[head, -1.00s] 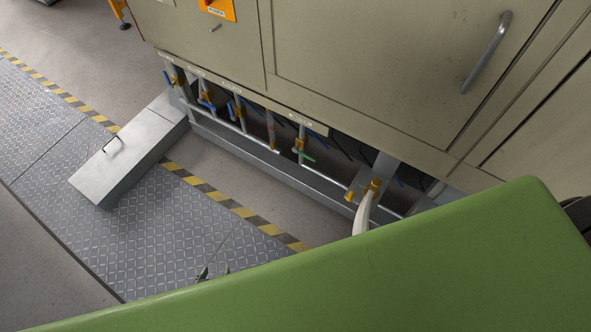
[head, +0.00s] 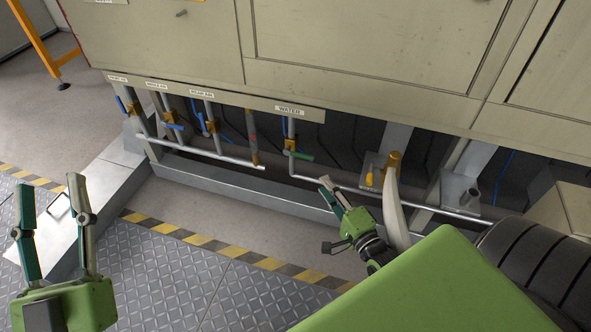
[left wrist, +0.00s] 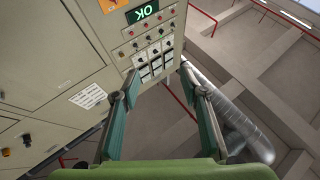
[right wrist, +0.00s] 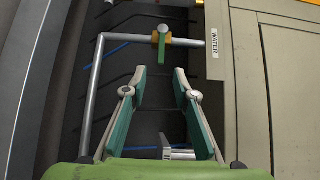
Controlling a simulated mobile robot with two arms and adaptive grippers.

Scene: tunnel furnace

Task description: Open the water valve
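The water valve (head: 290,148) has a brass body and a green lever (head: 302,156), below the WATER label (head: 290,110) on the cabinet's lower edge. The right wrist view also shows its brass body (right wrist: 150,40) and green lever (right wrist: 163,50), straight ahead of the fingers. My right gripper (head: 331,188) is open and empty, to the lower right of the lever and apart from it; it also shows in the right wrist view (right wrist: 161,72). My left gripper (head: 50,188) is open and empty at the far left, pointing up, well away from the valve.
Other valves with blue levers (head: 172,124) line the pipes to the left. A grey beam (head: 240,192) runs along the floor under them. A pale hose (head: 391,205) hangs from a brass fitting right of my right gripper. A metal ramp-like cover (head: 110,195) lies at left.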

